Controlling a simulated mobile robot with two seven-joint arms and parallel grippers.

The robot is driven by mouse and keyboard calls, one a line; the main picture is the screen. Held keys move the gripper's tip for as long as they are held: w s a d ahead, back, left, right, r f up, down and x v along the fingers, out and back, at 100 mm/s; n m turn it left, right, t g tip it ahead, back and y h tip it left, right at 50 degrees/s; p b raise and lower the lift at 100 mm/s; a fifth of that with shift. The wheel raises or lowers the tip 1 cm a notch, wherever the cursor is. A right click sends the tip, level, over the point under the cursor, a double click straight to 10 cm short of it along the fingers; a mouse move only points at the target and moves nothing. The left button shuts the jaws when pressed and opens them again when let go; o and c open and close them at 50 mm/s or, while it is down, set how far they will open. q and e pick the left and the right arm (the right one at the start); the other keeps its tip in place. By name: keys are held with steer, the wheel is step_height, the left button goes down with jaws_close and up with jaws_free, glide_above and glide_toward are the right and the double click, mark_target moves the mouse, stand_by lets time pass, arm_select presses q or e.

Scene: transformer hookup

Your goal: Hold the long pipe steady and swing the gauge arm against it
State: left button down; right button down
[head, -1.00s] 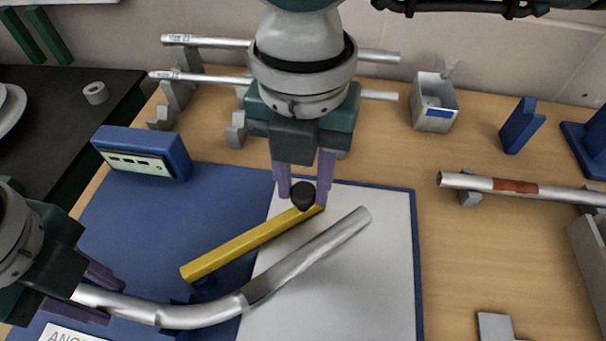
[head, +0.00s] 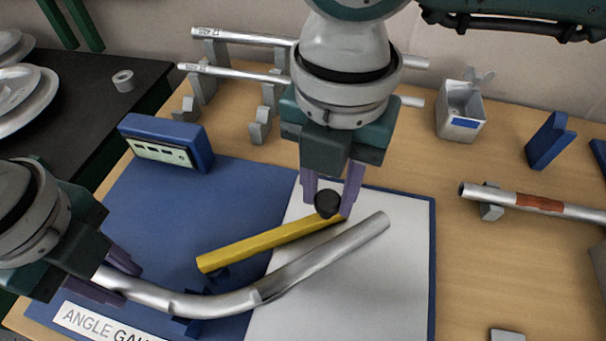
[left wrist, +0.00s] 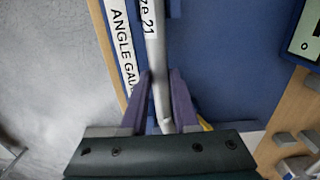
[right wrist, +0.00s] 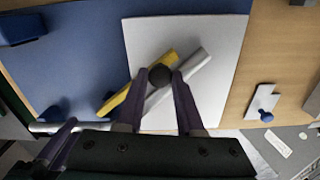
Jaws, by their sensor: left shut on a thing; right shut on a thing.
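The long bent silver pipe (head: 322,257) lies across the angle gauge board (head: 390,300). My left gripper (head: 130,287) is shut on its left end; in the left wrist view the pipe (left wrist: 155,60) runs between the purple fingers. The yellow gauge arm (head: 262,243) lies beside the pipe's straight right-hand part, with a narrow wedge-shaped gap between them in the head view. My right gripper (head: 328,207) is shut on the black knob (head: 326,203) at the arm's far end. The right wrist view shows the knob (right wrist: 160,76) between the fingers; contact between arm and pipe there is unclear.
A blue readout box (head: 165,143) stands at the board's back left. Two thin pipes (head: 235,73) rest on a rack behind. A metal box (head: 460,112) and a pipe with a reddish band (head: 540,204) are on the right.

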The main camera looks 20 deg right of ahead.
steer(key=shift+s+m, duration=0.5)
steer(key=shift+s, duration=0.15)
steer(key=c, duration=0.5)
jaws_free()
steer(key=shift+c, duration=0.2)
step_height(320, 180, up, 12)
